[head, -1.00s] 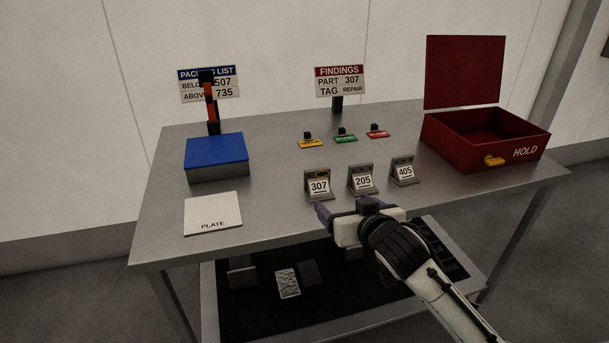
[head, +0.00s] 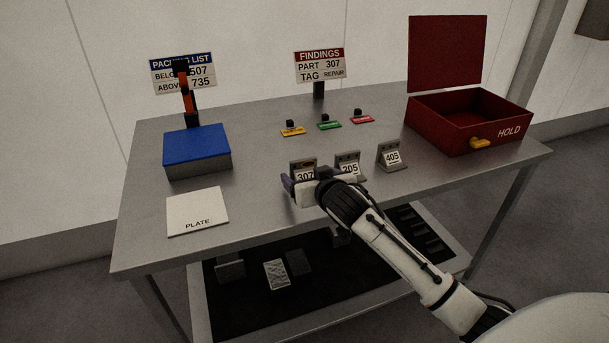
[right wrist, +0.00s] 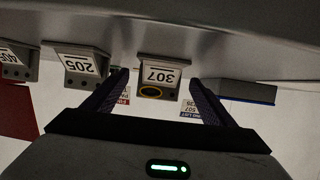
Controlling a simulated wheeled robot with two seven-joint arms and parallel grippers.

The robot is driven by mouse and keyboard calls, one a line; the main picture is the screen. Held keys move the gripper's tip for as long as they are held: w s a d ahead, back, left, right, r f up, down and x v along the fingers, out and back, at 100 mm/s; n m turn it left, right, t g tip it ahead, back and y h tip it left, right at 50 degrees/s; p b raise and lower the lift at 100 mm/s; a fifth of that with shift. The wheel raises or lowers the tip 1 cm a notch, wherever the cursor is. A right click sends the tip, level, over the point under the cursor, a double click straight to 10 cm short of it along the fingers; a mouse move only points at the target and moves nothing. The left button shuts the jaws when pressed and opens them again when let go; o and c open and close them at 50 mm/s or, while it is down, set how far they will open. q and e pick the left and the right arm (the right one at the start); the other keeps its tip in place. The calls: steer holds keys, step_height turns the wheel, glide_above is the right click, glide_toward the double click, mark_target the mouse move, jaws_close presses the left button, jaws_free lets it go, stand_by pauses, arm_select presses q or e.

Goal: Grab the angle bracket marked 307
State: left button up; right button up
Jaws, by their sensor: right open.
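The grey angle bracket marked 307 (head: 304,170) stands on the table, its lower part hidden behind my right gripper in the head view. In the right wrist view the bracket (right wrist: 159,77) appears upside down, with its white 307 label and a yellow ring mark, between the two fingers. My right gripper (head: 303,180) is open, in front of the bracket; in the right wrist view its fingers (right wrist: 157,92) lie on either side of the bracket, and I cannot tell whether they touch it. My left gripper is not in view.
Brackets marked 205 (head: 348,165) and 405 (head: 391,156) stand to the right of 307. Coloured tags, yellow (head: 293,132), green (head: 329,125) and red (head: 362,119), lie behind. A red HOLD box (head: 470,135), a blue-topped block (head: 197,145) and a white plate (head: 197,210) are on the table.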

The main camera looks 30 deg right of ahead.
steer(key=shift+w+d+f, duration=0.1)
steer(key=shift+w+f, duration=0.1)
steer(key=shift+w, duration=0.2)
steer(key=shift+r, duration=0.1)
steer(key=c, duration=1.3)
